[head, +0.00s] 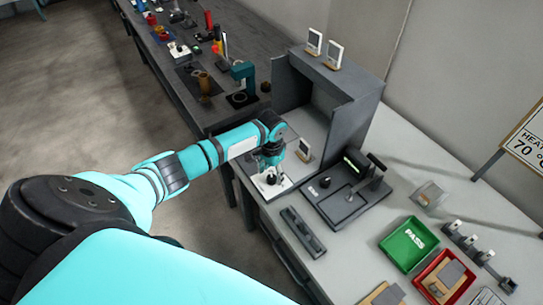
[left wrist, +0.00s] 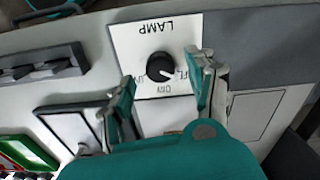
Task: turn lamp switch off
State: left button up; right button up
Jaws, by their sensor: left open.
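The lamp switch is a round black knob (left wrist: 160,66) on a white panel (left wrist: 128,38) marked LAMP, which appears upside down in the left wrist view. Small labels surround the knob, and a pale mark shows on its lower right side; the exact setting is hard to read. My left gripper (left wrist: 164,92) is open, with one teal finger on each side of the knob and no clear contact. In the head view my left gripper (head: 271,160) points down over the white panel (head: 283,187) at the bench's near-left edge. My right gripper is not in view.
A grey open booth (head: 350,122) stands behind the panel, and a dark fixture (head: 340,202) is to its right. A black rail (head: 303,232) lies in front. A green PASS tray (head: 408,244) and a red tray (head: 441,279) sit farther right.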

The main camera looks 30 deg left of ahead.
aim_at(272, 178)
pick_arm(q)
notch_tip(272, 178, up, 10)
dwell(0.3)
jog(key=shift+f, duration=0.15)
